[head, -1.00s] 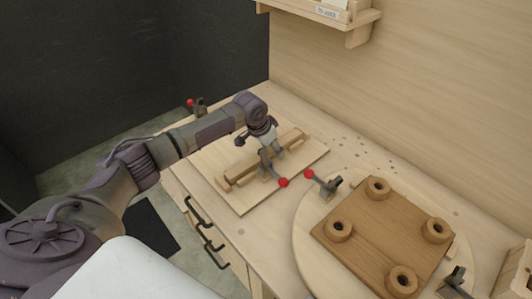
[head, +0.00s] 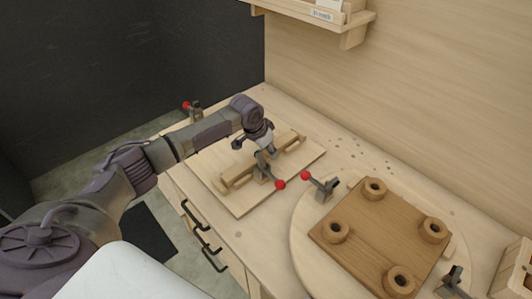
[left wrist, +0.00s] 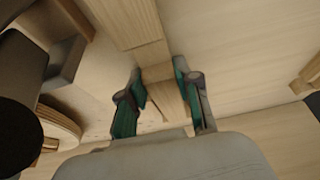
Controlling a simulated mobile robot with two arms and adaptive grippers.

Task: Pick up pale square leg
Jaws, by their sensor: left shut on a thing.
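The pale square leg (head: 288,145) is a long light wooden bar lying slantwise over a pale wooden board (head: 240,205) on the bench. My left gripper (head: 266,152) is over the middle of the leg and shut on it. In the left wrist view my left gripper's fingers (left wrist: 160,100) stand on both sides of the pale leg (left wrist: 155,72), which runs away between them. The gripper hides part of the leg's middle. My right gripper is not in view.
A red-tipped toggle clamp (head: 264,172) stands at the board, close to the leg. Another clamp (head: 322,188) stands by the round turntable (head: 300,240), which bears a brown seat panel (head: 370,235) with several round sockets. A shelf (head: 330,22) hangs on the wall above.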

